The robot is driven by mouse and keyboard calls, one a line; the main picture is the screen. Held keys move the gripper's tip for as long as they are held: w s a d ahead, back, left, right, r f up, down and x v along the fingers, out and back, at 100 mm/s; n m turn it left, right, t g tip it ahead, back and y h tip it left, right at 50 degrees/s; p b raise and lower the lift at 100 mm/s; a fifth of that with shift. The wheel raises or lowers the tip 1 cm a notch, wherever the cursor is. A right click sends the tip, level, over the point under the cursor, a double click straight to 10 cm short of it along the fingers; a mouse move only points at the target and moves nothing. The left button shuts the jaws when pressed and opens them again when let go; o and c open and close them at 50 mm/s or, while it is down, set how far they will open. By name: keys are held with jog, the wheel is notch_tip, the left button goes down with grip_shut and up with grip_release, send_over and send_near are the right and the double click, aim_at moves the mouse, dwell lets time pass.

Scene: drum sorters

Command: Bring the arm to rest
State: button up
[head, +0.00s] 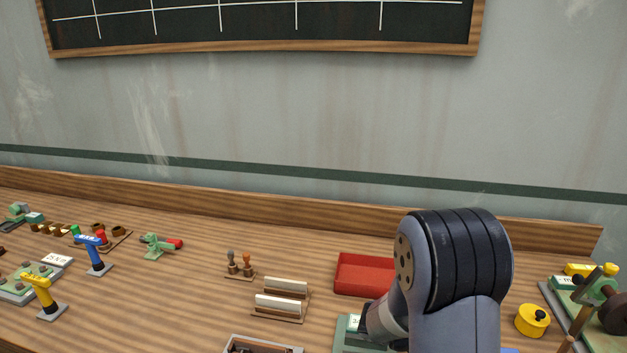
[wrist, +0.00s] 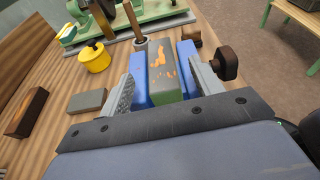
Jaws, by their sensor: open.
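My gripper (wrist: 165,78) is open in the wrist view, one finger on each side of a blue holder (wrist: 139,86). A grey-green block (wrist: 163,75) with orange patches sits in the middle of the holder. I cannot tell whether the fingers touch the holder. In the head view my arm rises at the lower right, and the gripper is not visible there.
A yellow lidded pot (head: 532,320) and a green machine (head: 597,292) stand right of my arm. A red tray (head: 364,274) lies to its left, near white-faced racks (head: 281,305). Stamps (head: 239,265) and hand tools (head: 93,254) stand farther left. Bench space between them is clear.

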jog(key=x, duration=0.4)
jog(key=shift+r+p, duration=0.3)
jog(key=shift+p, duration=0.05)
jog(key=shift+r, duration=0.2)
jog(key=shift+f, duration=0.15)
